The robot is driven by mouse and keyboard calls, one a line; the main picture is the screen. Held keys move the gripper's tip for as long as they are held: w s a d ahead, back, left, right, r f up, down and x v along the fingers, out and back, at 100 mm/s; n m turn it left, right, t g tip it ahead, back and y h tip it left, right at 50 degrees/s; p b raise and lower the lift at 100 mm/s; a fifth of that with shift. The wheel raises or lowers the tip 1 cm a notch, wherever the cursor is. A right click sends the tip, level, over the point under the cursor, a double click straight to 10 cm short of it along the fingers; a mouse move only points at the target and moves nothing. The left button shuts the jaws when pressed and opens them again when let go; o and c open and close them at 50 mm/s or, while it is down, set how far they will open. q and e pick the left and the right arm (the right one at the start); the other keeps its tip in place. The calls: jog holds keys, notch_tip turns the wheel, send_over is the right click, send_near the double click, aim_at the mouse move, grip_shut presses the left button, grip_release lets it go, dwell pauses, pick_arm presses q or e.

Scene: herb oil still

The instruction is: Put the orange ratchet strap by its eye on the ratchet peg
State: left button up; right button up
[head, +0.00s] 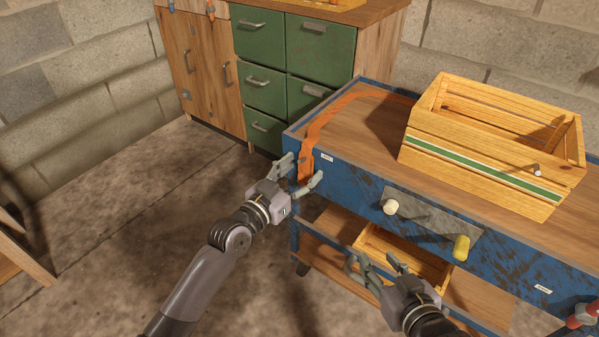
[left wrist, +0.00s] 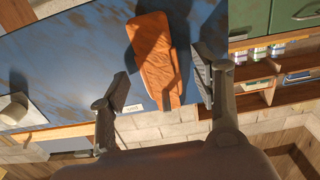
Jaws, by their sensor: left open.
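The orange ratchet strap (head: 332,108) lies across the wooden top of the blue workbench and hangs over its front edge near the left corner. In the left wrist view, its broad hanging end (left wrist: 155,60) lies between my fingers, with space on both sides. My left gripper (head: 301,170) is open around that end, not closed on it. A cream peg (head: 390,207) and a yellow one (head: 461,247) stick out of a grey plate on the bench front. I cannot tell which peg is the ratchet peg, nor make out the strap's eye. My right gripper (head: 372,264) is open and empty before the bench.
A slatted wooden crate (head: 480,170) with a green stripe stands on the bench top, near the strap's far end. A wooden box (head: 432,262) sits on the lower shelf. Green drawers (head: 262,85) stand behind. The floor at left is clear.

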pick_arm(q)
jog(key=shift+c, duration=0.4)
jog(key=c, duration=1.2)
jog(key=shift+o, duration=0.2)
pick_arm(e)
jog(key=shift+s+f, duration=0.1)
jog(key=shift+f, duration=0.05)
pick_arm(q)
jog(key=shift+r+p, duration=0.4)
pick_arm(e)
jog(key=s+f+g, duration=0.1)
jog(key=s+d+f+g, duration=0.1)
jog(key=shift+s+d+f+h, duration=0.1)
jog(key=shift+s+f+h, duration=0.15)
jog(key=shift+f+h, duration=0.15)
jog(key=shift+g, duration=0.3)
